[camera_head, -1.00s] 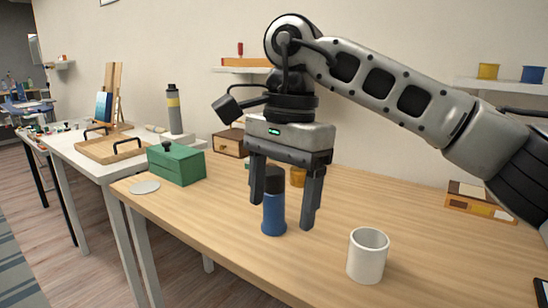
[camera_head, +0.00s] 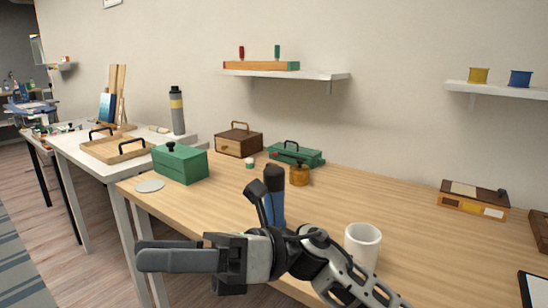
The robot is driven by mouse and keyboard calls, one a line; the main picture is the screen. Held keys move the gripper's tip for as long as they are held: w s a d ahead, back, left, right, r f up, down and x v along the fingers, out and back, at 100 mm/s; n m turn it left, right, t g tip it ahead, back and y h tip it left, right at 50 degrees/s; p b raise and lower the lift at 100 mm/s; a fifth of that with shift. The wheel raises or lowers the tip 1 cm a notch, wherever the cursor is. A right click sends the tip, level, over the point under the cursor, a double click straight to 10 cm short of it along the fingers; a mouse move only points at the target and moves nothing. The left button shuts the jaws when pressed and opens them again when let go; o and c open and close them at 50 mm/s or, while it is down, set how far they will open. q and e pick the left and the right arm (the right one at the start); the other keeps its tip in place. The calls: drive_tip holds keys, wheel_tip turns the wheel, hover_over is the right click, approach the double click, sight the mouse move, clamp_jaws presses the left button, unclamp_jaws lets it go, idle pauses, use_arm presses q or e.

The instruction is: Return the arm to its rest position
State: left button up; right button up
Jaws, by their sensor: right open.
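My right arm comes in from the bottom right, low in the head view. Its gripper (camera_head: 140,256) points left, just off the front edge of the wooden table (camera_head: 400,220). The jaws are open, and I see nothing between them. The blue bottle with a dark cap (camera_head: 274,178) stands upright on the table behind the wrist, which hides its lower part. The white mug (camera_head: 362,243) stands to the right of the wrist, its lower part partly covered by my arm. My left gripper is not in view.
A green box (camera_head: 180,164) and a grey disc (camera_head: 150,186) lie at the table's left end. A wooden box (camera_head: 238,143), a green case (camera_head: 296,153) and an amber jar (camera_head: 299,174) stand at the back. A striped wooden box (camera_head: 472,200) is at right. The table's middle right is clear.

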drive_tip(key=w+d+f+n+t+h, duration=0.3)
drive_tip(key=d+f+n+t, duration=0.2)
drive_tip(key=n+t, duration=0.5)
drive_tip(key=w+d+f+n+t+h+p, duration=0.1)
drive_tip(key=w+d+f+n+t+h, duration=0.25)
drive_tip(key=n+t, duration=0.7)
drive_tip(key=w+d+f+n+t+h, duration=0.2)
drive_tip(key=d+f+n+t, duration=0.45)
drive_tip(key=n, duration=0.65)
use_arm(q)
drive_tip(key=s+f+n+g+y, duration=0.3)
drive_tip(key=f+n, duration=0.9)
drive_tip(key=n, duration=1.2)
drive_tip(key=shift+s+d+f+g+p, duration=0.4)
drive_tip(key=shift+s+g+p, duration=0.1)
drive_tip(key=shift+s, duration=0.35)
use_arm(e)
drive_tip(key=s+d+f+m+g+h, duration=0.3)
drive_tip(key=s+d+f+m+g, duration=0.1)
drive_tip(key=f, duration=0.5)
drive_tip(key=s+d+f+m+g+h, duration=0.3)
drive_tip(key=s+d+f+m, duration=0.3)
drive_tip(key=s+f+m, duration=0.2)
wheel_tip(320, 180, down, 2)
drive_tip(key=shift+s+d+f+g+h, duration=0.15)
drive_tip(key=shift+s+d+g+h, duration=0.25)
drive_tip(key=shift+s+h, duration=0.55)
drive_tip(key=shift+s, duration=0.2)
